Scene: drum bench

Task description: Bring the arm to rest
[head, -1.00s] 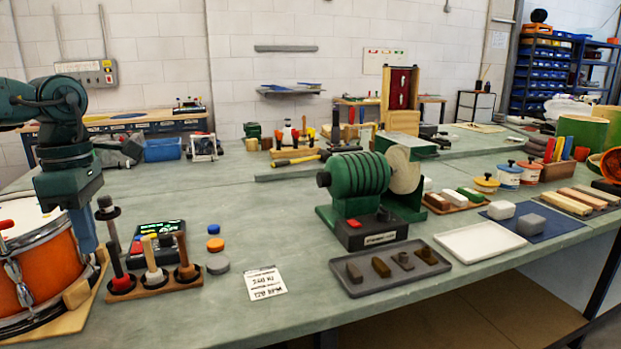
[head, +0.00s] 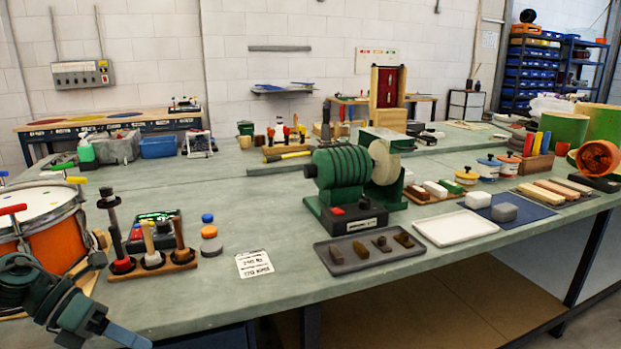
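My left arm comes in at the lower left of the head view, low in front of the orange drum (head: 52,240). Its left gripper (head: 128,337) points down and to the right, near the bench's front edge. Its blue fingers show side-on, so I cannot tell whether they are open or shut. I see nothing held in it. My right gripper is not in view.
A wooden rack with upright tools (head: 153,267) stands right of the drum. The green grinding machine (head: 345,185) and a grey tray (head: 370,249) are at mid-bench. The green bench top (head: 240,300) is clear along its front left.

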